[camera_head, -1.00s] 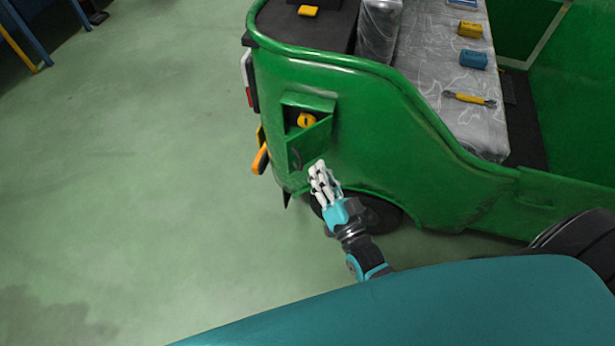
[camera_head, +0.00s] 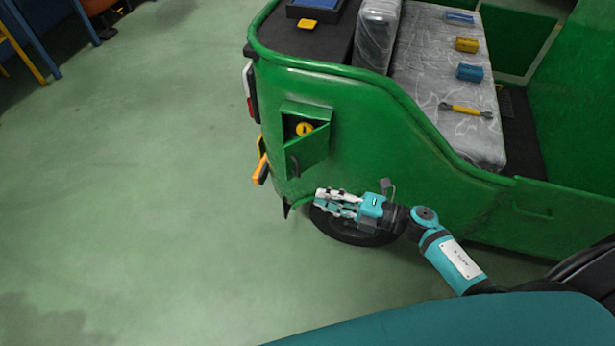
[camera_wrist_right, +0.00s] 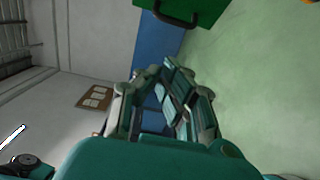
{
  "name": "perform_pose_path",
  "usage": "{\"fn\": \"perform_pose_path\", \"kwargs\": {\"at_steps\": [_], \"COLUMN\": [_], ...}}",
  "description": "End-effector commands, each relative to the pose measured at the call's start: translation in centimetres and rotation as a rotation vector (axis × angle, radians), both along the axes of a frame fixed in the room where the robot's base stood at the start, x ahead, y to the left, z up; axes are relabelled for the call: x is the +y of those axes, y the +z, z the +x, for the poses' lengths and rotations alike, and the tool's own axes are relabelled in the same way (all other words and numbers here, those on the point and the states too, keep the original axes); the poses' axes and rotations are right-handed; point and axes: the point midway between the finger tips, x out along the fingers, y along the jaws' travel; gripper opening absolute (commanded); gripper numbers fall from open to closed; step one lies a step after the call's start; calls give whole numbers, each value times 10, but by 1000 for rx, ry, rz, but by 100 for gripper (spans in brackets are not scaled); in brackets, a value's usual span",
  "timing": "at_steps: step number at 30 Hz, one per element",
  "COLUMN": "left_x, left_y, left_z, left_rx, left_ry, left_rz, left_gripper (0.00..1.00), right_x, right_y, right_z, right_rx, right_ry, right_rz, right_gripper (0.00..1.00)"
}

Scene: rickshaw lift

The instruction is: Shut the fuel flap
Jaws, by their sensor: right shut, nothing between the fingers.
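The green fuel flap (camera_head: 309,152) stands ajar on the green rickshaw's side, swung out from its recess. Its dark handle (camera_head: 294,166) is on the left edge, and the yellow fuel cap (camera_head: 304,129) shows in the gap. My right gripper (camera_head: 323,199) is shut and empty, below the flap and apart from it in the picture, in front of the wheel, its fingers pointing left. In the right wrist view a green panel (camera_wrist_right: 208,9) with a dark handle (camera_wrist_right: 177,19), likely the flap, shows at the top beyond my fingers (camera_wrist_right: 172,85). My left gripper is not in view.
The rickshaw's rear wheel (camera_head: 350,230) is behind my right gripper. An orange lamp (camera_head: 261,168) sticks out at the body's left edge. Blocks and a yellow-handled wrench (camera_head: 466,110) lie on the grey seat (camera_head: 425,75). The floor at left is clear.

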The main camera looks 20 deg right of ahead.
Motion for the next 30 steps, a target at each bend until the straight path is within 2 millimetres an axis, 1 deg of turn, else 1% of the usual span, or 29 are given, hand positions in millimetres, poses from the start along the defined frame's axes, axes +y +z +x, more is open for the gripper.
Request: {"fn": "perform_pose_path", "kwargs": {"at_steps": [1,4,7,12,17,30], "left_x": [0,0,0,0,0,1], "left_y": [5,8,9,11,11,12], "left_z": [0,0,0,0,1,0], "left_rx": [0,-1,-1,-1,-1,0], "left_ry": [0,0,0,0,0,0], "left_rz": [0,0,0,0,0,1], "left_gripper": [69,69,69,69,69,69], "right_x": [10,25,26,28,29,30], "right_y": [3,2,1,-1,-1,-1], "right_z": [8,20,37,54,58,59], "right_rx": [-2,0,0,2,2,2], "right_ry": [1,0,-2,-1,0,-15], "right_rz": [4,4,2,3,3,3], "right_gripper": [0,0,0,0,0,0]}}
